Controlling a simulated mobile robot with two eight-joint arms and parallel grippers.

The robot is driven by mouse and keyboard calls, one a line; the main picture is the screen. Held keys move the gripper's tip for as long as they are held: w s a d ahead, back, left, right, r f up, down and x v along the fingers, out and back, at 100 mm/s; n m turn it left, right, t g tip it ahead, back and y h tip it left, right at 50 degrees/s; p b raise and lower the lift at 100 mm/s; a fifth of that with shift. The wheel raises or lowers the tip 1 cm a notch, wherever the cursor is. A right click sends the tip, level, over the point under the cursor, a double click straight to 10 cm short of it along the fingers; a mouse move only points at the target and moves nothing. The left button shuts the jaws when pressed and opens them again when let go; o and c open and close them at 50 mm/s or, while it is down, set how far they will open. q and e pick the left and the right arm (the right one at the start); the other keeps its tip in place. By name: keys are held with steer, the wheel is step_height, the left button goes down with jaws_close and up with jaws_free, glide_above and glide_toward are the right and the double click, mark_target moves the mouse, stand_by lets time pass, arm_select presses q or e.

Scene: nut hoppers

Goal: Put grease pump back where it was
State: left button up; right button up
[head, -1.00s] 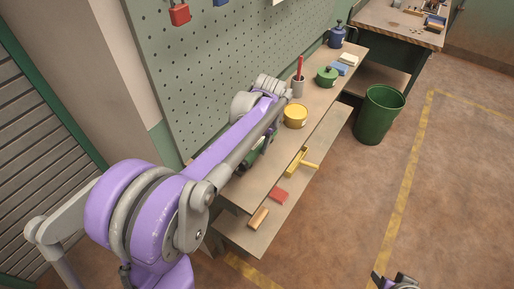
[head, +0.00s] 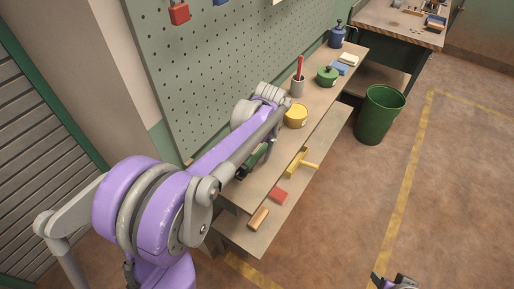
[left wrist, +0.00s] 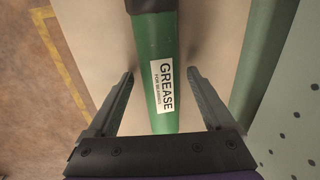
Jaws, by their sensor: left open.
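The grease pump is a green tube (left wrist: 156,60) with a white GREASE label, and it shows best in the left wrist view. It appears to lie along the bench top, with a dark band at the far end. My left gripper (left wrist: 160,76) is open, with one finger on each side of the tube and a gap on both sides. In the head view the green pump (head: 256,158) is partly hidden by my left arm at the near end of the bench. My right gripper (head: 397,281) is cut off at the bottom edge.
The bench top (head: 318,98) also holds a yellow tin (head: 296,116), a grey cup (head: 297,88) and a green pot (head: 327,76). A pegboard (head: 220,60) stands behind. The lower shelf (head: 270,236) has a yellow tool (head: 300,163) and blocks. A green bin (head: 378,115) stands on the floor.

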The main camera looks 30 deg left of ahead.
mark_target(262, 154)
arm_select(q)
step_height(262, 154, up, 12)
steer(key=d+f, duration=0.1)
steer(key=d, duration=0.1)
steer(key=s+d+f+t, duration=0.2)
steer(key=s+f, duration=0.1)
steer(key=s, duration=0.3)
steer(key=s+d+f+t+h, duration=0.1)
steer(key=s+d+f, duration=0.2)
steer(key=s, duration=0.4)
steer(key=s+d+f+n+t+p, duration=0.1)
steer(key=s+d+f+t, duration=0.1)
steer(key=s, duration=0.4)
steer(key=shift+s+d+f+t+h, duration=0.2)
steer(key=shift+d+f, duration=0.15)
steer(key=shift+f, duration=0.25)
steer(key=shift+s+d+f+t+h, duration=0.1)
steer(key=shift+d+f+h, duration=0.1)
steer(key=shift+d+f, duration=0.25)
steer(key=shift+a+f, duration=0.1)
steer(key=shift+c, duration=0.2)
